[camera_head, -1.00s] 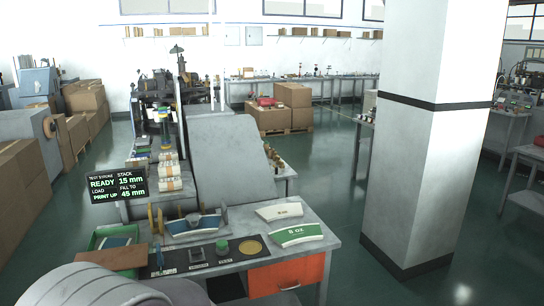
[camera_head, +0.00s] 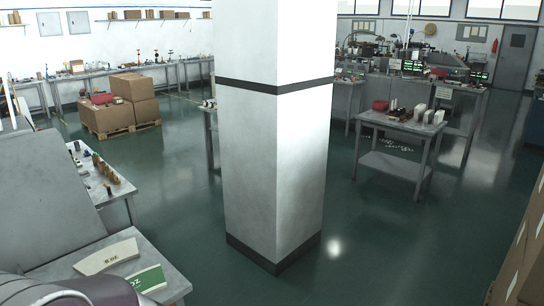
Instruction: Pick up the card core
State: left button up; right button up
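I cannot make out a card core in the current view. At the lower left, the corner of the grey workbench (camera_head: 166,275) shows. A rounded grey part of my own body covers the bottom left corner. Neither of my grippers is in view.
A square white pillar (camera_head: 270,170) with dark bands stands mid-view. Cardboard boxes (camera_head: 135,98) sit on a pallet at the back left. A small grey table (camera_head: 400,124) with several items stands right of the pillar. Green floor (camera_head: 400,235) between is open.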

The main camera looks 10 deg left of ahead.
aim_at(103, 168)
jog(key=i+z, duration=0.4)
jog(key=i, duration=1.25)
jog(key=i+j+u, duration=0.25)
jog(key=i+u, duration=1.05)
jog(key=i+l+u, duration=0.3)
jog(key=i+u, duration=0.55)
jog(key=i, duration=2.8)
jog(key=i+u, duration=0.3)
jog(key=u, duration=0.2)
jog(key=i+l+u, duration=0.2)
jog(key=u, duration=0.25)
jog(key=i+l+u, duration=0.25)
jog(key=u, duration=0.25)
jog(key=i+l+u, duration=0.25)
jog(key=u, duration=0.2)
jog(key=k+l, duration=0.05)
jog(key=l, duration=0.05)
